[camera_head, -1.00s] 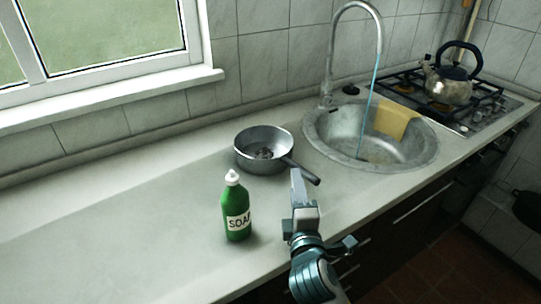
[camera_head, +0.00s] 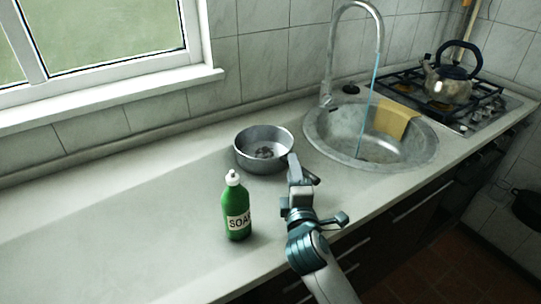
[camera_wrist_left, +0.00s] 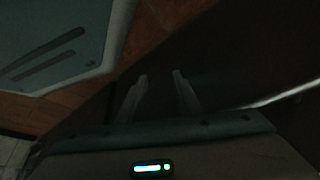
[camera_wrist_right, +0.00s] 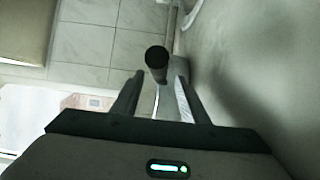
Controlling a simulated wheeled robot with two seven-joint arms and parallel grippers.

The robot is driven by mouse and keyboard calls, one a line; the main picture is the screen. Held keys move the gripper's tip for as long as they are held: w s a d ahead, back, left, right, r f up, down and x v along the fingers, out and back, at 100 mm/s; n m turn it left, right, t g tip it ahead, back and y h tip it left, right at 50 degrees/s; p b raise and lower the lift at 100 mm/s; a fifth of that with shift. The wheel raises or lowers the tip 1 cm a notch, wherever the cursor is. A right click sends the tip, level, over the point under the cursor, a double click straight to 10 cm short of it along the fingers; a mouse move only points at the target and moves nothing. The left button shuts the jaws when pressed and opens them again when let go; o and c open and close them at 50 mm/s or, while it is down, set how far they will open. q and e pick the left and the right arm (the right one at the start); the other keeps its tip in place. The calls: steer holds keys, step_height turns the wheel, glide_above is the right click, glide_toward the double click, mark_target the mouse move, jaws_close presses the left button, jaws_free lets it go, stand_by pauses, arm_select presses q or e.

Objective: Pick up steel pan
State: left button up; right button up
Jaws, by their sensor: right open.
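The steel pan (camera_head: 250,155) stands upright on the counter, left of the sink. Its handle points toward the front right. In the head view my right gripper (camera_head: 297,170) is at the handle and covers much of it; the handle's dark end shows just right of the fingers. In the right wrist view the round dark handle end (camera_wrist_right: 156,58) appears between the open fingertips of the right gripper (camera_wrist_right: 158,78). I cannot tell whether they touch it. My left gripper (camera_wrist_left: 160,80) shows only in its own dim wrist view, with fingers apart and nothing visible between them.
A green soap bottle (camera_head: 238,208) stands on the counter, left of my right gripper. A kettle (camera_head: 447,84) sits on the hob behind. The counter's left side is clear.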

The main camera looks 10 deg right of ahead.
steer(key=shift+w, duration=0.3)
jaws_close()
steer(key=shift+r, duration=0.1)
stand_by(1.3)
